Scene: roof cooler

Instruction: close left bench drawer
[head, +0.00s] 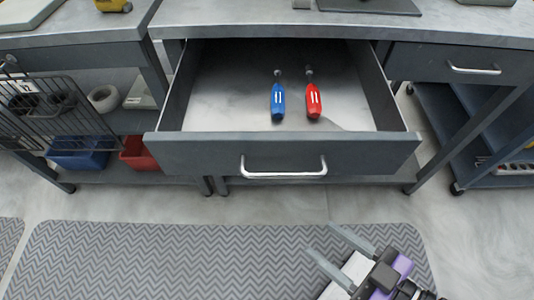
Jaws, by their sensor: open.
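The bench drawer (215,155) is pulled out from under the grey metal bench top, in the middle of the head view. It has a dark grey front and a silver bar handle (283,172). A blue-handled tool (278,100) and a red-handled tool (313,100) lie inside it, apart from each other. My gripper (326,242) is low and right of centre, below the drawer front in the picture. Its two fingers are spread apart with nothing between them. It is apart from the drawer and its handle.
A shut drawer with a handle (473,70) is at the right. A wire basket (55,105), a blue bin (78,155) and a red bin (138,155) are at the left. A dark cart (470,140) stands at the right. A patterned mat (180,260) covers the clear floor in front.

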